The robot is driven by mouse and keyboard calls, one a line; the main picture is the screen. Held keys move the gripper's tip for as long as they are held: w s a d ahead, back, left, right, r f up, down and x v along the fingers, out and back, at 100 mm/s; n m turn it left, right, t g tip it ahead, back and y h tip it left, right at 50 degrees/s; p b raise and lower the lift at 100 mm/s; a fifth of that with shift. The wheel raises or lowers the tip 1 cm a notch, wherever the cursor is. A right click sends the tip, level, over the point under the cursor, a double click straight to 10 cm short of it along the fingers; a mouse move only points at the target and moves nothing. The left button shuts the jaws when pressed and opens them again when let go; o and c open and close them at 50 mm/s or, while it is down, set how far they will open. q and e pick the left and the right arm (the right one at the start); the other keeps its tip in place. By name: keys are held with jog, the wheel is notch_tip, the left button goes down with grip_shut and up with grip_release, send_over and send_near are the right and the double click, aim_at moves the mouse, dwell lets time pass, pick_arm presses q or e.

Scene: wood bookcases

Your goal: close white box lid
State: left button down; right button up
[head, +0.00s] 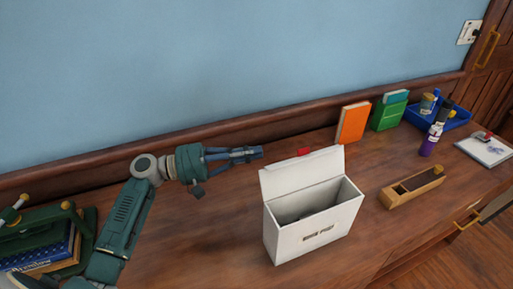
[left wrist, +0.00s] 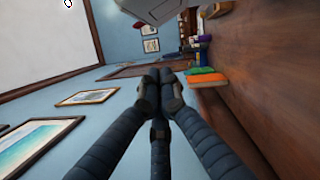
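A white box (head: 318,232) with dark lettering on its front stands on the wooden desk, right of centre in the head view. Its lid (head: 300,172) is open and stands up along the back edge, so the inside shows. My left gripper (head: 258,153) reaches in from the left, above the desk and left of the raised lid, apart from it in the picture. Its fingers (left wrist: 158,82) come together with nothing between them. A pale grey-white part of the box (left wrist: 152,8) shows at the top of the left wrist view. My right gripper is not in view.
An orange book (head: 353,123), a green book (head: 387,114) and a blue tray (head: 437,117) with items stand at the back right. A wooden block-like tool (head: 412,188) lies right of the box. The desk (head: 215,245) left of the box is clear.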

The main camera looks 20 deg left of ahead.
aim_at(307, 169)
pick_arm(q)
jog(key=w+d+r+p, duration=0.1)
jog(key=d+p, duration=0.3)
jog(key=d, duration=0.5)
jog(key=shift+w+r+p, duration=0.25)
jog(key=shift+r+p, duration=0.1)
jog(key=shift+r, duration=0.2)
